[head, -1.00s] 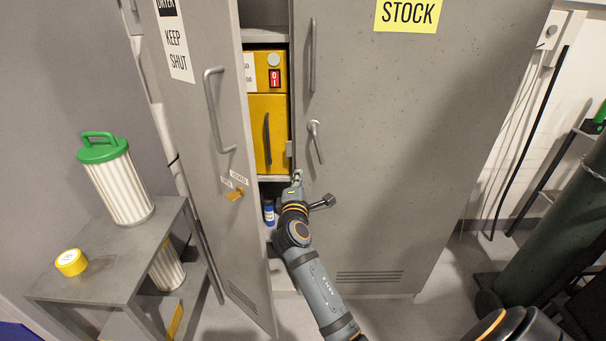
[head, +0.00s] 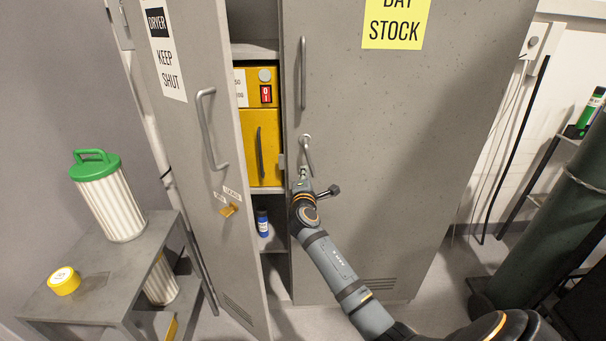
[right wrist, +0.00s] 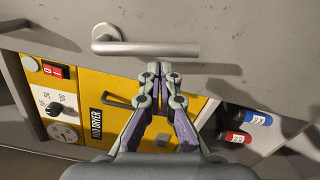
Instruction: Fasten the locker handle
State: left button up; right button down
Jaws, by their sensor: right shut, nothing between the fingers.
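The grey locker handle (head: 308,155) is a lever on the right-hand locker door (head: 390,190). It hangs down from its round pivot, tilted slightly right. In the right wrist view the lever (right wrist: 150,48) lies across the top with its pivot at the left. My right gripper (head: 303,178) is shut and empty, just below and left of the lever's free end in the head view. In the right wrist view its fingertips (right wrist: 160,68) are close under the bar; whether they touch cannot be told. My left gripper is not in view.
Inside are a yellow dryer (head: 262,135) and a blue-labelled bottle (head: 262,222). A side table (head: 95,285) holds a green-topped filter (head: 105,195) and yellow roll (head: 63,281).

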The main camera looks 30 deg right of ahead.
jog(key=shift+d+r, duration=0.1)
jog(key=shift+s+d+n+p, duration=0.15)
jog(key=shift+n+p, duration=0.15)
jog(key=shift+p, duration=0.05)
jog(key=shift+s+d+n+p, duration=0.1)
jog(key=shift+d+n+p, duration=0.05)
jog(key=shift+n+p, duration=0.25)
jog(key=shift+s+d+r+n+p, duration=0.2)
jog(key=shift+d+n+p, duration=0.15)
jog(key=shift+n+p, duration=0.2)
jog(key=shift+s+d+r+n+p, duration=0.15)
jog(key=shift+d+n+p, duration=0.15)
jog(key=shift+n+p, duration=0.25)
jog(key=s+d+r+n+p, duration=0.3)
jog(key=d+r+n+p, duration=0.1)
jog(key=n+p, duration=0.6)
jog(key=shift+d+r+n+t, duration=0.3)
jog(key=shift+r+n+t, duration=0.1)
jog(key=shift+p, duration=0.3)
